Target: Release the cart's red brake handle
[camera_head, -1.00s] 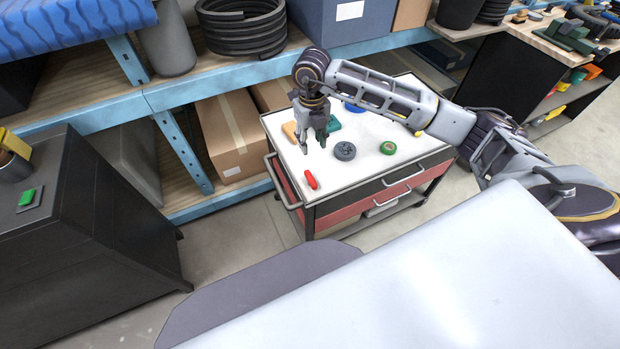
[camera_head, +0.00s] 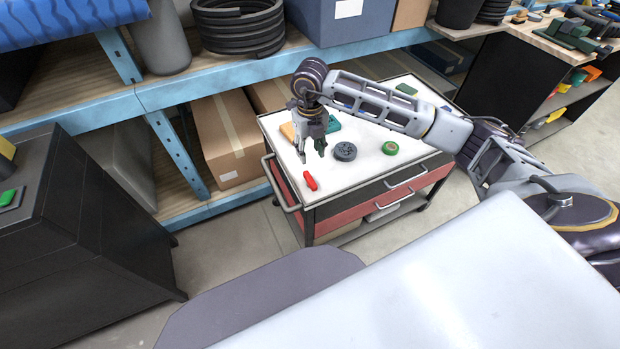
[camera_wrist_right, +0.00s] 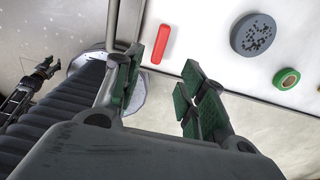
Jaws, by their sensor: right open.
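The red brake handle (camera_head: 310,181) is a short red bar at the near left corner of the white-topped cart (camera_head: 345,185). It also shows in the right wrist view (camera_wrist_right: 161,44), just beyond the fingertips. My right gripper (camera_head: 312,154) points down above the cart top, close behind the handle in the head view. Its green-padded fingers (camera_wrist_right: 162,82) are spread apart with nothing between them, and the handle is apart from them. What seems to be my left gripper (camera_wrist_right: 44,70) shows small at the left of the wrist view; its opening is unclear.
On the cart lie a dark grey disc (camera_head: 345,152), a green ring (camera_head: 390,148) and several blocks. Blue shelving (camera_head: 180,155) with boxes stands behind. A black cabinet (camera_head: 90,235) is at the left. Open floor lies between cabinet and cart.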

